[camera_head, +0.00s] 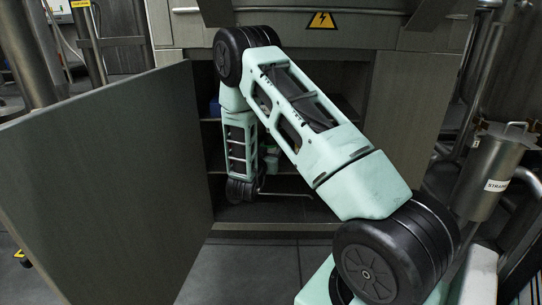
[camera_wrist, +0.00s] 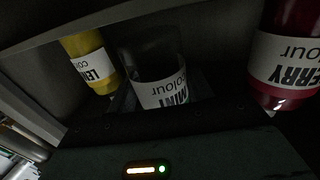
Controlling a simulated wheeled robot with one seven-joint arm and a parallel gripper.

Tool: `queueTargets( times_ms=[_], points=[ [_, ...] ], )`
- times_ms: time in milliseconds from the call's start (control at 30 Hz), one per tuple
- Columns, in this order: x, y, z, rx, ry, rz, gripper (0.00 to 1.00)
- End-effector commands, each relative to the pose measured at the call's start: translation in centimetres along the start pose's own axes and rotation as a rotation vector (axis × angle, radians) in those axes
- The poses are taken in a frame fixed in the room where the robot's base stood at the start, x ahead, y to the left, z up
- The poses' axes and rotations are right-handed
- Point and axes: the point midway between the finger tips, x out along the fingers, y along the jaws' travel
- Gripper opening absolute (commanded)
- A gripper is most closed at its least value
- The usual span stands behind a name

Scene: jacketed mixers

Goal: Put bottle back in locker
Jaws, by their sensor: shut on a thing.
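The open locker (camera_head: 222,170) is in the middle of the head view, and my arm reaches into it. In the wrist view, a dark bottle (camera_wrist: 152,62) with a white label reading "MINT colour" is in my gripper (camera_wrist: 160,98), which is shut on it. The label appears upside down in this view. The bottle is inside a dark, shelved space. My arm largely hides the gripper and bottle in the head view, and I cannot tell whether the bottle's base touches a shelf.
In the wrist view, a yellow bottle (camera_wrist: 88,62) stands left of the held one and a red bottle (camera_wrist: 283,60) right. The locker door (camera_head: 110,185) is swung open at left. A steel canister (camera_head: 488,170) is at right. Clear floor (camera_head: 250,272) lies before the locker.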

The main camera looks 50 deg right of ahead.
Motion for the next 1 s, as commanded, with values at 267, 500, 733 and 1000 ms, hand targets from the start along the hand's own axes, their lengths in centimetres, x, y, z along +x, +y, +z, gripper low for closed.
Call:
queueTargets(
  times_ms=[267,500,733,1000],
  points=[
    [2.1,0.0,1.8,0.0,0.0,-0.001,0.17],
    [2.1,0.0,1.6,0.0,0.0,-0.001,0.17],
    [2.0,0.0,1.8,0.0,0.0,-0.001,0.73],
    [2.1,0.0,1.6,0.001,0.0,0.0,0.73]
  ],
)
